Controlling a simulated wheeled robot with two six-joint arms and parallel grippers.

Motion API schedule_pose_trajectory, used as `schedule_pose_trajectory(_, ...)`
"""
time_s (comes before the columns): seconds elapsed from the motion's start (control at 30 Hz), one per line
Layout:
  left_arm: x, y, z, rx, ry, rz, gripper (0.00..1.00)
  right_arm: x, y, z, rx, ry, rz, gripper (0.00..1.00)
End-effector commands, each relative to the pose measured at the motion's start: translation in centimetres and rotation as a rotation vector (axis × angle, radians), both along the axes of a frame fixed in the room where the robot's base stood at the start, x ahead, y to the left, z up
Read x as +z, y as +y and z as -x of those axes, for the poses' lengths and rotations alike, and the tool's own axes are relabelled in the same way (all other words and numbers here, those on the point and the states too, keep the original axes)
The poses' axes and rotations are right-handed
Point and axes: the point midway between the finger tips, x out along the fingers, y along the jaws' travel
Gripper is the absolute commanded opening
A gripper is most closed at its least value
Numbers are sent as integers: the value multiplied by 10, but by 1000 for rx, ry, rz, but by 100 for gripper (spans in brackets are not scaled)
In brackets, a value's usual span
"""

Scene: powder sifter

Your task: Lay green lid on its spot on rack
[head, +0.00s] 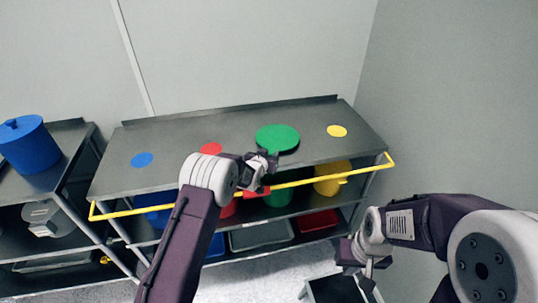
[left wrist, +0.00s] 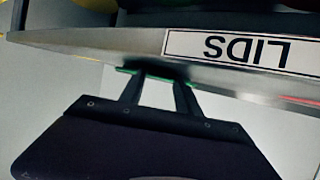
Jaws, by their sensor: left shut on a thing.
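The green lid (head: 277,137) is a flat round disc over the top shelf of the rack (head: 240,130), between the red and yellow spots. My left gripper (head: 268,160) is shut on the lid's near edge. In the left wrist view, the fingers (left wrist: 158,78) reach up to a thin green sliver of the lid (left wrist: 127,71) beside the rack's metal edge. I cannot tell whether the lid touches the shelf. No green spot shows; the lid may cover it. My right gripper (head: 362,262) is low at the right, away from the rack; its jaw opening is unclear.
Blue (head: 142,160), red (head: 211,149) and yellow (head: 337,131) spots mark the top shelf. A yellow rail (head: 120,213) runs along the front. Coloured containers stand on the lower shelf. A blue lidded pot (head: 28,146) stands on a left table. A LIDS label (left wrist: 245,50) shows upside down.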

Motion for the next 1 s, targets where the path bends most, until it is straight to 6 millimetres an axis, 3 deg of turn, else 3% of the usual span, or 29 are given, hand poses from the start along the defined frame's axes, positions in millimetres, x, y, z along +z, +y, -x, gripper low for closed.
schedule_pose_trajectory(0.2, 1, 0, 0, 0, -1, 0, 0, 0, 0, 0, 0, 0, 0, 0)
schedule_pose_trajectory(0.23, 1, 0, 0, 0, -1, 0, 42, 0, 0, 0, 0, 0, 0, 0)
schedule_pose_trajectory(0.3, 1, 0, 0, 0, -1, 0, 61, 0, 0, 0, 0, 0, 0, 0)
schedule_pose_trajectory(0.33, 1, 0, 0, 0, -1, 0, 65, 0, 0, 0, 0, 0, 0, 0)
schedule_pose_trajectory(0.73, 2, 1, 5, 0, -1, 0, 65, -3, 0, 0, 0, 0, 0, 0)
schedule_pose_trajectory(1.0, 16, 10, 45, 0, -2, 0, 65, -23, 0, 0, 0, 0, 0, 0)
